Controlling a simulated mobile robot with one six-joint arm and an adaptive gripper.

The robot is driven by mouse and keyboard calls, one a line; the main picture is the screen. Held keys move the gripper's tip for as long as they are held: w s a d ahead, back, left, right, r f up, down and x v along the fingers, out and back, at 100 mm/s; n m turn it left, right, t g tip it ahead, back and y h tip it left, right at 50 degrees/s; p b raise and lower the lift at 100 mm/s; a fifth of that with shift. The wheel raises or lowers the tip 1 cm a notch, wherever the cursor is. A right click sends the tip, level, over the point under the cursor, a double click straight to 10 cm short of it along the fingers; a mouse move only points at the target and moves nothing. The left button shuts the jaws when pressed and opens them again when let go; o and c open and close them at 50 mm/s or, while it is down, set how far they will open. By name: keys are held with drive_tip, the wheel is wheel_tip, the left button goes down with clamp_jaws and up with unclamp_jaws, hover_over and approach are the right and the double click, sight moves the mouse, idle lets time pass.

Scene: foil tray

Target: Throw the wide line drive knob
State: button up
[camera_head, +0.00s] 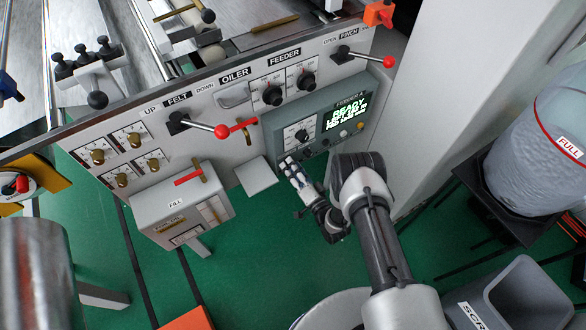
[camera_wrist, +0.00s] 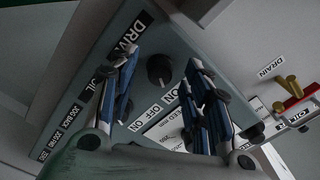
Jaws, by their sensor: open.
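A small black round knob (camera_wrist: 160,69) sits on the grey control panel in the wrist view, beside a partly hidden label starting "DRIV" (camera_wrist: 128,35) and near ON and OFF labels. My gripper (camera_wrist: 162,62) is open and empty, one blue-and-white finger on each side of the knob in the picture. Contact with the knob cannot be seen. In the head view my gripper (camera_head: 288,161) is at the lower left of the Feeder A panel (camera_head: 275,127), just below a black knob (camera_head: 302,136) on a white plate. "Wide line" is not readable.
A lit READY screen (camera_head: 346,112) is right of that knob. Red-tipped levers stand on the machine front, at the felt (camera_head: 205,126) and pinch (camera_head: 368,57) labels. A fill box (camera_head: 183,205) is lower left. Brass DRAIN valve parts (camera_wrist: 287,84) show right in the wrist view.

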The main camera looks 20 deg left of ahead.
drive_tip(key=v, duration=1.2)
drive_tip(key=shift+w, duration=0.2)
